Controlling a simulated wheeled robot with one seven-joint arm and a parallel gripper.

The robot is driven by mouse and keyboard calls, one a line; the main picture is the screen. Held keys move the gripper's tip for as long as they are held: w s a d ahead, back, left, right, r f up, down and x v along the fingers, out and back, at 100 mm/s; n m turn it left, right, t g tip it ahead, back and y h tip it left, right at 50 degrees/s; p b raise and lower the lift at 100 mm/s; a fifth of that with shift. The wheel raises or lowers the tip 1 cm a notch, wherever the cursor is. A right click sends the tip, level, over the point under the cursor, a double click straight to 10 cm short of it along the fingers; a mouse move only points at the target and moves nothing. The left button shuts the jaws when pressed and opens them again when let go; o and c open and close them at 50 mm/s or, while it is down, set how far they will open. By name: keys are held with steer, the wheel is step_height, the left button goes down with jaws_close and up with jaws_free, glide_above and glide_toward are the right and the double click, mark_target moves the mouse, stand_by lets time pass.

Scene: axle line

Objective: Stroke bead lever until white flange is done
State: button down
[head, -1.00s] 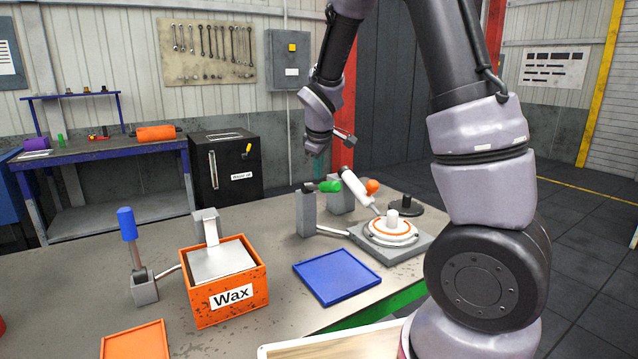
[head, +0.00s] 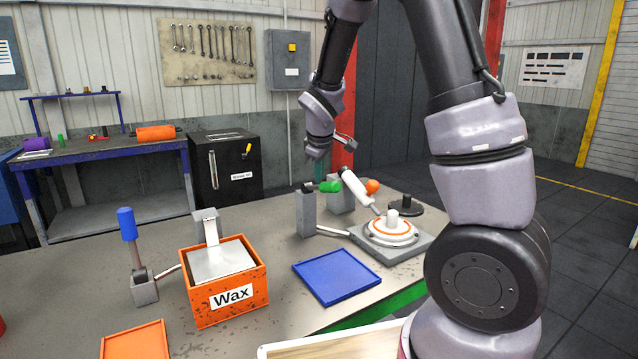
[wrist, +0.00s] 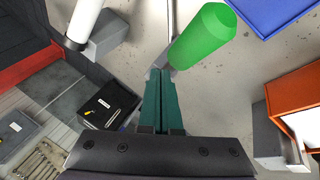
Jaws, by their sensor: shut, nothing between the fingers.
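The lever with a green handle (head: 330,186) stands on a grey post (head: 307,215), its handle pointing right in the head view. The green handle also fills the upper middle of the wrist view (wrist: 203,36). The white flange (head: 391,232) sits on a grey plate, with an orange ring on its top and a white hub in the middle. A white tube (head: 357,188) tilts down toward it. My gripper (wrist: 163,75) is shut and empty, its teal fingertips close to the base of the green handle in the wrist view; I cannot tell whether they touch.
An orange Wax box (head: 230,295) and a blue-handled lever (head: 127,224) stand to the left. A blue tray (head: 336,276) lies in front of the post. An orange knob (head: 372,186) and a black disc (head: 405,209) are beyond the flange.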

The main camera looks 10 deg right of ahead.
mark_target(322, 185)
steer(key=shift+s+d+f, duration=0.1)
steer(key=shift+s+f, duration=0.2)
steer(key=shift+f, duration=0.5)
steer(key=shift+s+d+f, duration=0.1)
steer(key=shift+s+f, duration=0.15)
steer(key=shift+f, duration=0.55)
stand_by(1.5)
stand_by(0.3)
steer(key=shift+w+a+r, duration=0.1)
steer(key=shift+w+r, duration=0.2)
steer(key=shift+r, duration=0.55)
steer(key=shift+w+a+r, duration=0.1)
steer(key=shift+w+r, duration=0.15)
steer(key=shift+r, duration=0.6)
steer(key=shift+w+a+r, duration=0.1)
steer(key=shift+w+r, duration=0.2)
steer(key=shift+r, duration=0.55)
steer(key=shift+w+a+r, duration=0.1)
steer(key=shift+w+r, duration=0.15)
steer(key=shift+r, duration=0.55)
steer(key=shift+w+a+r, duration=0.1)
steer(key=shift+w+r, duration=0.2)
steer(key=shift+r, duration=0.45)
steer(key=shift+w+a+r, duration=0.1)
steer(key=shift+w+r, duration=0.15)
steer(key=shift+r, duration=0.55)
